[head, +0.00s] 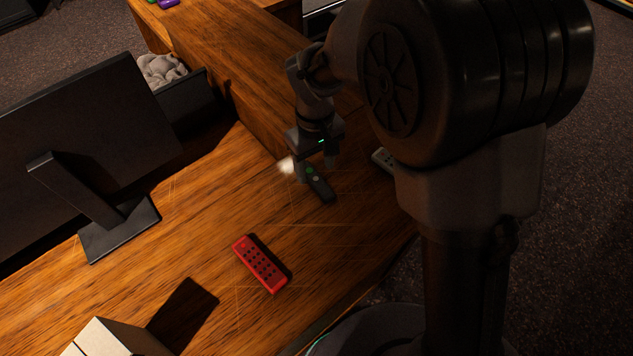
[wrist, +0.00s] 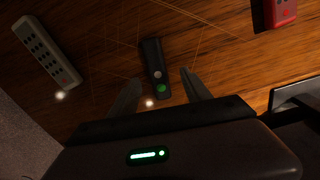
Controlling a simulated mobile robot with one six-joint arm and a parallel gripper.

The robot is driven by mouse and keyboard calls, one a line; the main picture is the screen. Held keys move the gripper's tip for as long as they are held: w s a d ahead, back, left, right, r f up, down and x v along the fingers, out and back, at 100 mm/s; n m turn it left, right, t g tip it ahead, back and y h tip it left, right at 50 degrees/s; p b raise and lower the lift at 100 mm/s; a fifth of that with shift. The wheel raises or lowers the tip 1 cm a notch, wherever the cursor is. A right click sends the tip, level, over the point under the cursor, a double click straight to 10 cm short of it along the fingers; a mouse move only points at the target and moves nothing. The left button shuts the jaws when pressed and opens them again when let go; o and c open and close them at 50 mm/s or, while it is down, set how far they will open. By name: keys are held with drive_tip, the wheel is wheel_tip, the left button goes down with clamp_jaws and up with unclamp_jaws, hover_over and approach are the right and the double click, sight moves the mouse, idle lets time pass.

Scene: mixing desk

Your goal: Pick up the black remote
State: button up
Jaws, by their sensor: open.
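The black remote (head: 319,185) lies flat on the wooden desk, below my gripper in the head view. It has a green button and a grey button near one end. In the wrist view the black remote (wrist: 153,62) lies ahead of and between my fingertips, its green-button end nearest to me. My gripper (head: 316,170) is open and empty, pointing down over the button end of the remote. In the wrist view both fingers of my gripper (wrist: 158,85) stand apart, one on each side of that end. I cannot tell the exact height above the desk.
A red remote (head: 260,264) lies on the desk to the lower left. A grey remote (head: 382,159) lies to the right, partly hidden by my arm. A monitor (head: 90,150) stands at the left. A raised wooden panel (head: 225,75) rises behind my gripper. A pale box (head: 112,338) stands at the bottom.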

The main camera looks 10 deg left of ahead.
sight(316, 179)
drive_tip(key=f, duration=0.1)
drive_tip(key=f+b, duration=0.1)
drive_tip(key=f, duration=0.1)
drive_tip(key=f+b, duration=0.1)
drive_tip(key=f, duration=0.1)
drive_tip(key=shift+w+f, duration=0.2)
drive_tip(key=shift+w, duration=0.2)
drive_tip(key=shift+r, duration=0.1)
clamp_jaws()
